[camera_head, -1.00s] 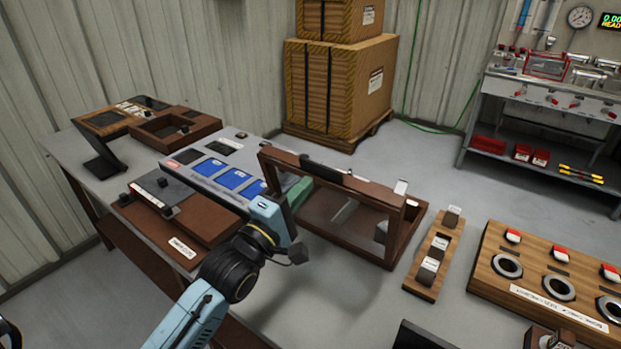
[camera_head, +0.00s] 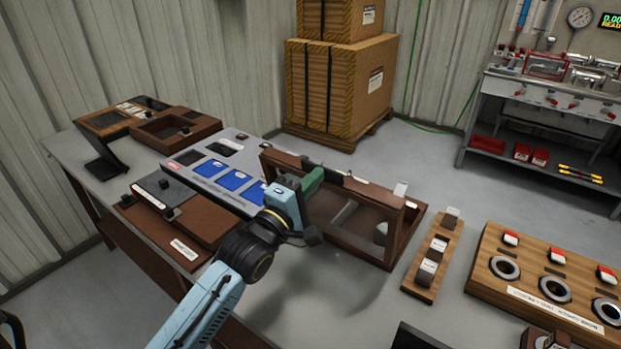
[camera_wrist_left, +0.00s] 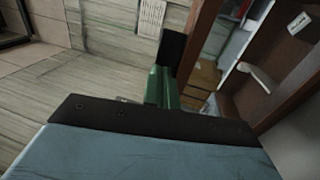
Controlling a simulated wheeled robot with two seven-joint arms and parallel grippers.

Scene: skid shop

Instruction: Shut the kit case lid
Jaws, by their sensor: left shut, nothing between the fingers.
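The kit case (camera_head: 414,236) is a brown box on the grey table, in the middle of the head view. Its lid (camera_head: 396,218), a brown frame with a see-through pane, stands raised. A dark piece sits along the lid's top edge. My left gripper (camera_head: 314,180) has green fingers, shut and empty, at the left part of that top edge; the arm hides part of the frame. In the left wrist view, the green fingers (camera_wrist_left: 163,88) are close beside a brown frame bar (camera_wrist_left: 199,42). I cannot tell whether they touch it. My right gripper is not in view.
A grey panel with blue pads (camera_head: 233,180) and a brown block (camera_head: 185,232) lie left of the case. A wooden strip with small blocks (camera_head: 421,281) and a wooden board with rings (camera_head: 530,298) lie to the right. Bare table shows in front of the case.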

